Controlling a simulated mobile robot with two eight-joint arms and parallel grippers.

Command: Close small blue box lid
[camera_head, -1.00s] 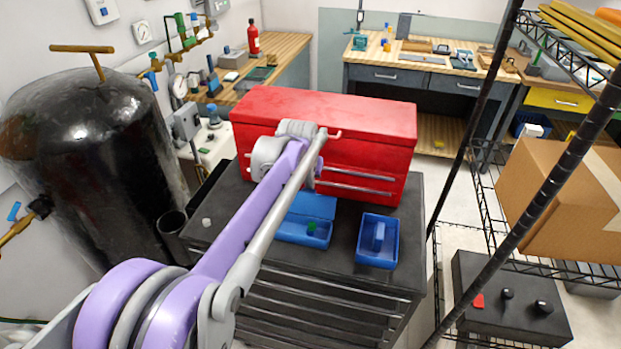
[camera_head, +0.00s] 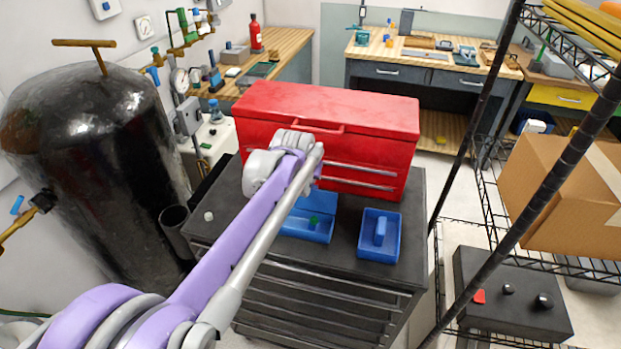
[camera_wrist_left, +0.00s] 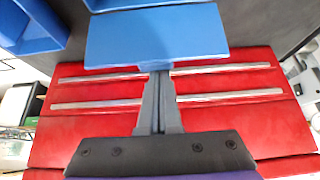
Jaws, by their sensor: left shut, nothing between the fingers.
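The small blue box (camera_head: 305,230) stands on the black cabinet top, with a green item inside. Its lid (camera_head: 318,205) is raised at the back, on the red toolbox side. My left arm partly covers the box and lid in the head view. In the left wrist view the lid (camera_wrist_left: 155,38) fills the upper middle as a flat blue panel and hides the box. My left gripper (camera_wrist_left: 160,72) is shut and empty, with its tips at the lid's edge on the toolbox side. I cannot tell whether they touch. My right gripper is not in view.
The red toolbox (camera_head: 330,115) stands close behind the blue box. A blue tray (camera_head: 368,250) with a blue piece inside stands to its right. A black tank (camera_head: 90,170) is at left, and black shelf posts (camera_head: 545,185) are at right.

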